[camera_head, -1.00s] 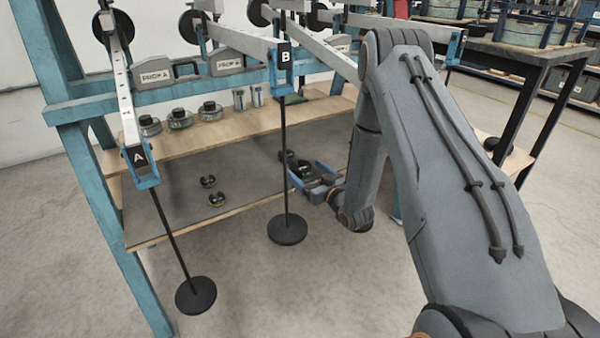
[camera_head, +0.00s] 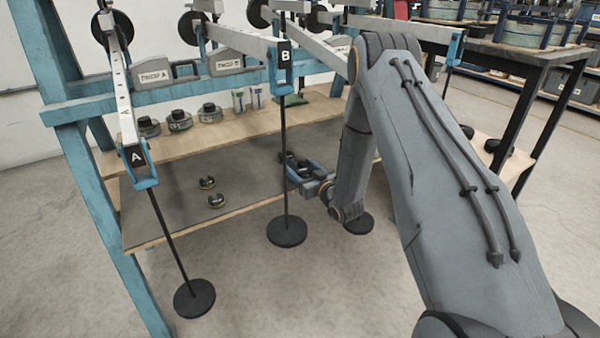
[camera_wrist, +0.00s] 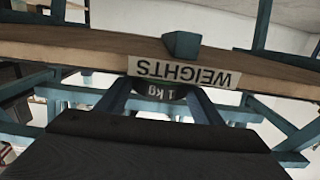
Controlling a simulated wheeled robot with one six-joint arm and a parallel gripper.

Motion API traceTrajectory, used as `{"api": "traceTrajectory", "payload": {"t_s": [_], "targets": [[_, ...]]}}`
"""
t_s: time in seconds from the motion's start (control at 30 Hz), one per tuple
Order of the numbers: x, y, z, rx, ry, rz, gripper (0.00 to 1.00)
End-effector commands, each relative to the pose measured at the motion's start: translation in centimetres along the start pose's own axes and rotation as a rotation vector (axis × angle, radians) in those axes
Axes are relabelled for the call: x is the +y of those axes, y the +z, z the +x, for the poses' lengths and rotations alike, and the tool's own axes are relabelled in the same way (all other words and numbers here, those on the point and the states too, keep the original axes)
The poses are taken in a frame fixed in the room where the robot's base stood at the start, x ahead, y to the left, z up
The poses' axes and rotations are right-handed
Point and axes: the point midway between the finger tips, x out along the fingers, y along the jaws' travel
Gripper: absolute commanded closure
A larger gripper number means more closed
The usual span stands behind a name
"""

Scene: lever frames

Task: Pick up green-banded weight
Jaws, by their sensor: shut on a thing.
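My gripper (camera_head: 298,168) is shut on a dark weight (camera_wrist: 168,90) marked "1 kg". In the wrist view the weight sits between the two blue fingers, with its lettering upside down. A trace of green shows near its edge; most of its band is hidden. In the head view the gripper is just right of the rod of hanger B, over the right part of the grey mat (camera_head: 165,215), and the held weight is hard to make out.
Two small banded weights (camera_head: 208,182) lie on the mat. Several larger weights (camera_head: 179,121) stand on the wooden shelf. A "WEIGHTS" label (camera_wrist: 185,73) is on a board edge.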

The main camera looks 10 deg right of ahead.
Motion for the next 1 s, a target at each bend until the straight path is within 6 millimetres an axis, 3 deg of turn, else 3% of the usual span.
{"api": "traceTrajectory", "payload": {"t_s": [0.33, 0.7, 1.0], "targets": [[0.0, -1.2, 0.0, 0.005, 0.000, -0.002, 0.84], [0.1, -7.3, -0.3, 0.008, 0.000, -0.002, 0.84], [0.0, -10.3, -0.5, 0.006, 0.000, -0.002, 0.84]]}}
